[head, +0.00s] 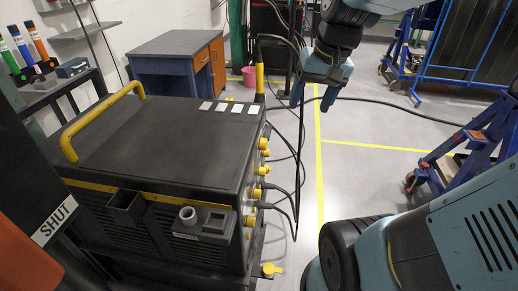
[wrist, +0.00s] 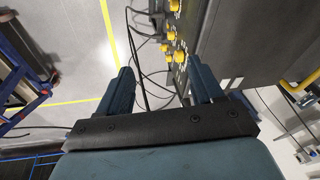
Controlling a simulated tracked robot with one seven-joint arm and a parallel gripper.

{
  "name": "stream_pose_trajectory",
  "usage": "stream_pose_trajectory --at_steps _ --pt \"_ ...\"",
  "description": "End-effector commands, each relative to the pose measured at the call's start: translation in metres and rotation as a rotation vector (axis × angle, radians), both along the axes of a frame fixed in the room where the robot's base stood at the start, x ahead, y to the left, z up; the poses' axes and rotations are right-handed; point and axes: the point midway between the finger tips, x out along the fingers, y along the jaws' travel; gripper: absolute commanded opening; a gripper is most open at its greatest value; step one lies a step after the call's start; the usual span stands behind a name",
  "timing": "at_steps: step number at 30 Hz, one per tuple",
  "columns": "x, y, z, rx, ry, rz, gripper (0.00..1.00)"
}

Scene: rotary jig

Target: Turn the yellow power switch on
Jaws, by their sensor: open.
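A large black machine (head: 170,140) with a yellow handle and trim stands at the left in the head view. Several yellow knobs or connectors (head: 263,170) line its right side, some with black cables. A separate yellow part (head: 269,269) sticks out low at its front right corner. I cannot tell which yellow part is the power switch or how it is set. In the wrist view, yellow knobs (wrist: 180,56) show beyond the fingers. My gripper (head: 311,100) is open and empty, above and right of the machine's far right corner. Its fingers (wrist: 162,72) point toward the cabled side.
Black cables (head: 298,150) hang beside the machine and run along the floor. A blue desk (head: 170,70) stands behind it. Blue wheeled frames (head: 465,150) stand at the right. The grey floor with yellow lines (head: 350,165) is mostly clear between.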

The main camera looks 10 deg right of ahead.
Motion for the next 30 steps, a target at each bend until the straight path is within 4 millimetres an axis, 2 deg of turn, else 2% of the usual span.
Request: stream_pose_trajectory --at_steps 3,17,30 --pt "0.020 -0.001 -0.014 0.057 0.082 -0.048 0.66" --pt "0.089 -0.010 -0.072 0.304 0.356 -0.235 0.66" --pt "0.149 -0.031 -0.145 0.571 0.588 -0.429 0.66"
